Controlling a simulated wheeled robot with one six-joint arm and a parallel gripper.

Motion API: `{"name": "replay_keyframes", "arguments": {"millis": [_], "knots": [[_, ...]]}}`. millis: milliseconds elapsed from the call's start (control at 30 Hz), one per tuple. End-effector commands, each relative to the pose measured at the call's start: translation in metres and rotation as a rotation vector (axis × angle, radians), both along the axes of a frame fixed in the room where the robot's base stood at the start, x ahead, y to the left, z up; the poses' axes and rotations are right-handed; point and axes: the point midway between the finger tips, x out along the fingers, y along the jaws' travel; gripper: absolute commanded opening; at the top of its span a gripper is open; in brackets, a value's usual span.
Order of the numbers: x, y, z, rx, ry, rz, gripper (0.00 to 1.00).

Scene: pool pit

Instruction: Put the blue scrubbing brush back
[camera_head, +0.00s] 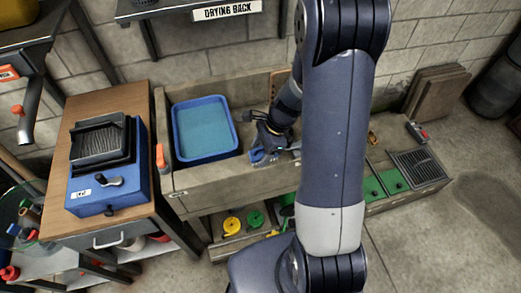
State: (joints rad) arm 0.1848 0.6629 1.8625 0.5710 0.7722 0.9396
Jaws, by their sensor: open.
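My gripper (270,147) is low over the bench trough, to the right of the blue tray, with its jaws open. A small blue-grey piece (257,157) shows at the gripper's end. It may be the blue scrubbing brush, but it is too small and too close to the jaws to tell it from the fingers. My own arm covers the part of the trough to the right of the gripper.
A blue tray (205,130) lies in the trough (217,177). A wooden cabinet (135,95) with a blue machine (100,190) stands at left. A grate (417,167) and boards (437,90) are at right. Floor is clear at lower right.

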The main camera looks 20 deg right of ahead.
Motion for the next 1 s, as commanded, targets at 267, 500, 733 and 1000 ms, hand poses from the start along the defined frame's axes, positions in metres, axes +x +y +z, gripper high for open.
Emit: {"name": "replay_keyframes", "arguments": {"millis": [267,500,733,1000], "knots": [[0.000,0.000,0.004,0.000,-0.001,0.000,0.58],[0.001,-0.015,0.040,-0.001,-0.006,-0.003,0.58],[0.001,-0.034,0.085,-0.001,-0.006,-0.002,0.58],[0.000,-0.045,0.112,0.000,-0.001,-0.002,0.58]]}}
